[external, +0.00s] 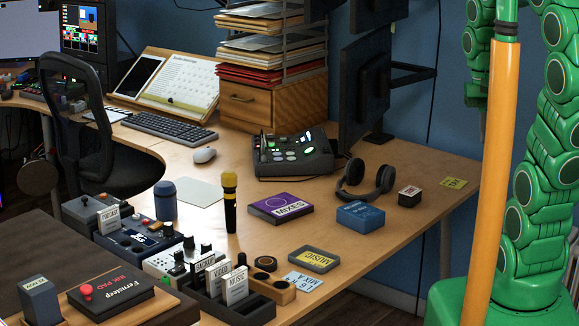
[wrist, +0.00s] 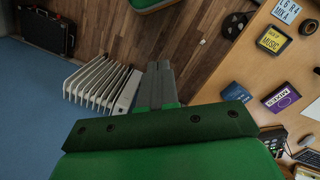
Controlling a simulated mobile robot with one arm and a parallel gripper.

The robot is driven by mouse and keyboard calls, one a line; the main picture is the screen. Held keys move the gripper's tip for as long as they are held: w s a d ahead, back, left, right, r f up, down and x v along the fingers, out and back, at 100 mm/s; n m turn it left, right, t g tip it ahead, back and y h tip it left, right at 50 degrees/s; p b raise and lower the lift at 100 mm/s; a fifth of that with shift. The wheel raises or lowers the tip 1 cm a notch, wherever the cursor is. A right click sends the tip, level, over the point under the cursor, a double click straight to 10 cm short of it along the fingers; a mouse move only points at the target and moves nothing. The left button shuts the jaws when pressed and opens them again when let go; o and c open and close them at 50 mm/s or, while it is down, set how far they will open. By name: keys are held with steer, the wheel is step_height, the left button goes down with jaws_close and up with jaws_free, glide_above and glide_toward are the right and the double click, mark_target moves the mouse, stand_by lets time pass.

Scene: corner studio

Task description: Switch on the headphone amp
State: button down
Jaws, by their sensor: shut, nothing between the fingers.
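No label that I can read names the headphone amp, so I cannot tell which unit it is. Small devices with knobs stand at the table's left front in the external view: a grey box (external: 82,212), a dark blue unit (external: 128,247) and a white unit (external: 157,265). Black headphones (external: 383,188) lie on the right part of the table, behind a blue box (external: 360,216). My gripper (wrist: 160,66) is shut and empty in the wrist view, over the floor and apart from the table. It does not show in the external view.
The table (external: 400,240) has bare room around the blue box. A mixer (external: 290,157), purple MIXES box (external: 280,207), upright microphone (external: 230,200) and MUSIC box (external: 314,259) stand on it. A white radiator (wrist: 100,82) stands on the floor side in the wrist view.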

steer(key=w+a+r+m+h, duration=0.1)
steer(key=w+a+r+m, duration=0.15)
steer(key=w+a, duration=1.25)
steer(key=w+a+f+m+t, duration=0.15)
steer(key=w+a, duration=0.25)
steer(key=a, duration=0.6)
steer(key=w+a+f+m, duration=0.1)
steer(key=w+a+f, duration=0.2)
steer(key=a, duration=0.6)
steer(key=m, duration=0.2)
glide_above(180, 265)
steer(key=s+a, duration=0.1)
step_height(180, 265, down, 15)
steer(key=shift+s+a+f+t, duration=0.1)
steer(key=shift+s+a+t, duration=0.2)
steer(key=shift+t, duration=0.15)
steer(key=shift+d, duration=0.1)
steer(key=f, duration=0.4)
steer(key=w+f, duration=0.1)
steer(key=f, duration=0.4)
steer(key=d+f, duration=0.1)
steer(key=f, duration=0.4)
steer(key=shift+w+d, duration=0.1)
steer(key=shift+w, duration=0.05)
